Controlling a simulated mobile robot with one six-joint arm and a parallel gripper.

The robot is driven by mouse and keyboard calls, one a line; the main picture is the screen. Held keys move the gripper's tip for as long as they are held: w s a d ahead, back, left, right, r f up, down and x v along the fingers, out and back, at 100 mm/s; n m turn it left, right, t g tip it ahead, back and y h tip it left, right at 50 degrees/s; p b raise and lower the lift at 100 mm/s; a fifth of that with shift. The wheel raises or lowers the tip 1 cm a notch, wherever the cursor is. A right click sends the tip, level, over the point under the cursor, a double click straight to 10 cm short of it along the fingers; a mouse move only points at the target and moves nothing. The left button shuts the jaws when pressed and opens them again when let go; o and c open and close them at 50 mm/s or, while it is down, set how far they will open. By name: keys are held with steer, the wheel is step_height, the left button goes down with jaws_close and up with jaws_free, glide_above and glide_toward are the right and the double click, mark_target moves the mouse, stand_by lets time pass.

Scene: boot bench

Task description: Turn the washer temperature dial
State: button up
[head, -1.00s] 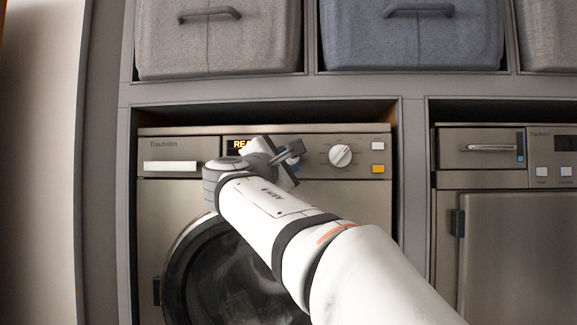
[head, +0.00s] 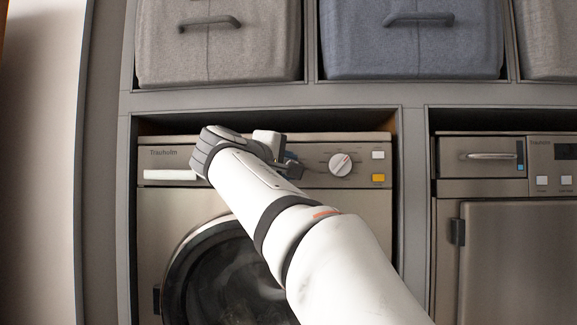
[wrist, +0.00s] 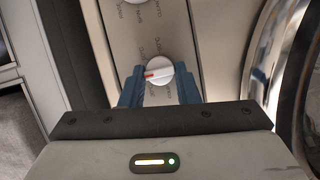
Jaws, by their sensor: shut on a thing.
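The washer (head: 165,225) has a control panel across its top. In the wrist view, a white round dial (wrist: 158,71) with a red mark sits between the two blue fingers of my gripper (wrist: 160,88), which is shut on it. The red mark points left in that view. My wrist hides the held dial in the head view.
A white button (head: 377,155) and a yellow button (head: 378,178) sit at the panel's right end. The round glass door (head: 225,275) is below. Fabric bins (head: 410,45) stand on the shelf above. Another appliance (head: 515,250) stands to the right.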

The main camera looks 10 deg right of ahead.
steer(key=shift+f, duration=0.15)
stand_by(0.4)
steer(key=o, duration=1)
steer(key=shift+c, duration=0.2)
steer(key=b+v, duration=0.1)
steer(key=v, duration=0.6)
steer(key=shift+s+a, duration=0.2)
steer(key=shift+s, duration=0.1)
